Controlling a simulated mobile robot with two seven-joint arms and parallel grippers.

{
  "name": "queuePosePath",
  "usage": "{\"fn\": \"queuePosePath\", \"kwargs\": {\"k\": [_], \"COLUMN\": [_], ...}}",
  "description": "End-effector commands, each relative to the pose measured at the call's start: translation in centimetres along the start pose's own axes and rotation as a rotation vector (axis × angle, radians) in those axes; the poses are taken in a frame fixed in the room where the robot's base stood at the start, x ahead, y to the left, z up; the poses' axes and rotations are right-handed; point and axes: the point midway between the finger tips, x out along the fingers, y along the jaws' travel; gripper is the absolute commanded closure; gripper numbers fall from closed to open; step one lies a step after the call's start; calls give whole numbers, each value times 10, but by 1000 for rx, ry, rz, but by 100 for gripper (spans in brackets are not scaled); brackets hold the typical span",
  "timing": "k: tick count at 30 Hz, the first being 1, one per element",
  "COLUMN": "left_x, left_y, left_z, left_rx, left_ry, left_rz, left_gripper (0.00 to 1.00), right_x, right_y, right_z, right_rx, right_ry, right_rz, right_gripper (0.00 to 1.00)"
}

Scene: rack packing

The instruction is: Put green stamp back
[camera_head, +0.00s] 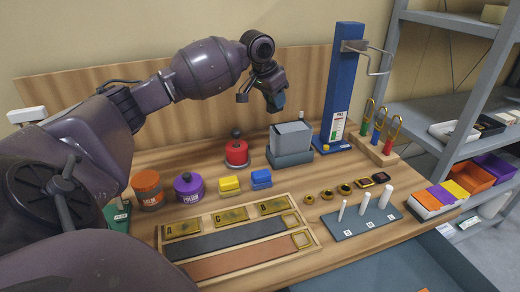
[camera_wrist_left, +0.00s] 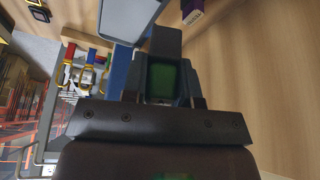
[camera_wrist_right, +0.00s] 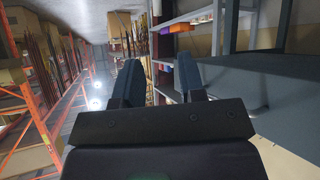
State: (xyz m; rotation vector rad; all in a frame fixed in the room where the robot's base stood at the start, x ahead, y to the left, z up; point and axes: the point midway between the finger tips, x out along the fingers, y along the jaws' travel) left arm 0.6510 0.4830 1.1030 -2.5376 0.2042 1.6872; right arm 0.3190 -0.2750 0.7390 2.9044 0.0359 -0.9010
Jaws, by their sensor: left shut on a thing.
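My left gripper (camera_head: 272,98) is raised above the back of the bench. It is shut on a green block (camera_wrist_left: 165,80), the green stamp, which shows between its fingers in the left wrist view. In the head view the fingers mostly hide the stamp. A yellow block (camera_head: 229,184) and a blue block (camera_head: 261,179) sit side by side on the bench, below and in front of the gripper. My right gripper (camera_wrist_right: 157,82) is open and empty in the right wrist view, away from the bench. It is not in the head view.
A grey box (camera_head: 291,139) and a red round object (camera_head: 237,152) stand below the gripper. A blue post (camera_head: 340,85) rises to its right. Purple (camera_head: 188,187) and orange jars (camera_head: 147,188) stand left of the blocks. A wooden tray (camera_head: 310,243) lies in front.

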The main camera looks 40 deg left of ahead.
Motion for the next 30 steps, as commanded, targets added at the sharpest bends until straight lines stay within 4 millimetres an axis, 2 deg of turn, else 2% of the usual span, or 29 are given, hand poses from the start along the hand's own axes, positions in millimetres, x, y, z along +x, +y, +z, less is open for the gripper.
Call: {"fn": "queuePosePath", "kwargs": {"k": [1,6,12,17,20,30], "left_x": [-3,-21,-32,-34,-24,44], "left_y": [-18,-54,-74,-80,-80,-80], "left_z": [-4,-12,-17,-17,-12,17], "left_rx": [21,133,245,286,295,293], "left_ry": [-2,0,1,-1,-4,-7], "left_rz": [8,57,103,120,123,125], "left_gripper": [88,88,88,88,88,88], "right_x": [3,6,8,10,11,13], "right_y": [-1,-2,-2,-3,-5,-7], "right_z": [5,8,7,5,5,14], "right_rx": [-2,-3,-3,0,4,7], "right_ry": [-5,-7,-5,-1,-1,-16], "right_rz": [-1,-3,-5,-5,-6,-8], "right_gripper": [63,63,63,63,63,63]}}
